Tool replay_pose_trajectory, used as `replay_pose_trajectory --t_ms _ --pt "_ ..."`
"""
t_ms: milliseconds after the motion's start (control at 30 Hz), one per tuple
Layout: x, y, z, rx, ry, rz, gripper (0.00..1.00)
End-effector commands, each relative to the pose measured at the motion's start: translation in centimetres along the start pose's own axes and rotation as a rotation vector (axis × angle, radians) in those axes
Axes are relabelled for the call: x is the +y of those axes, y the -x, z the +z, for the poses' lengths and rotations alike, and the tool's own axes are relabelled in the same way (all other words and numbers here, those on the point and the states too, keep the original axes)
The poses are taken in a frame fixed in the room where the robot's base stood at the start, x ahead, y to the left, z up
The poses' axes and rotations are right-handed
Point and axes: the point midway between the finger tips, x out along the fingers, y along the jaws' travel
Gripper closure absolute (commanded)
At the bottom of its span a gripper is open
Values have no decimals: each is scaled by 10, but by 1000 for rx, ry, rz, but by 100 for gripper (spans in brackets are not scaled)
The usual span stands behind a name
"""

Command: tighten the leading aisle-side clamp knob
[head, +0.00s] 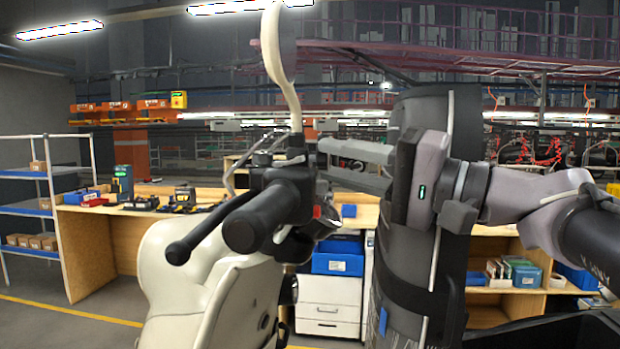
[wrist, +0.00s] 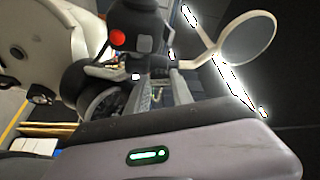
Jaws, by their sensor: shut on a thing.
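A cream scooter (head: 190,275) stands in front of me, with a black handlebar grip (head: 262,215) and lever (head: 205,235) toward me. My gripper (head: 328,152) reaches in from the right at the handlebar, just right of the mirror's foot. In the wrist view my gripper (wrist: 160,78) has its two fingers close around a dark part at the handlebar control housing (wrist: 140,30). It is shut on that part. The fingers and housing hide most of it, and I cannot tell whether it is a clamp knob. No other clamp knob shows clearly.
The scooter's mirror (head: 279,50) rises on a pale stem close to my gripper and shows in the wrist view (wrist: 248,40). A red button (wrist: 117,38) is on the housing. A wooden workbench (head: 90,240) and a blue-shelved rack (head: 25,210) stand behind.

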Motion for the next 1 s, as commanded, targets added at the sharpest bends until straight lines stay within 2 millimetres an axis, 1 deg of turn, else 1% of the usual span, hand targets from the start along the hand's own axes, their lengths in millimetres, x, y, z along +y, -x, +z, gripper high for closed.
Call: replay_pose_trajectory --t_ms 400,433,467,500,767,833,933,1000 --pt "0 0 0 0 7 -1 100" --pt "0 0 0 0 7 -1 71" --pt "0 0 0 0 7 -1 65" --pt "0 0 0 0 7 -1 63" --pt "0 0 0 0 6 -2 63" --pt "0 4 0 1 6 -2 63" --pt "1 19 -1 3 7 1 63" --pt "0 37 -2 6 7 1 63"
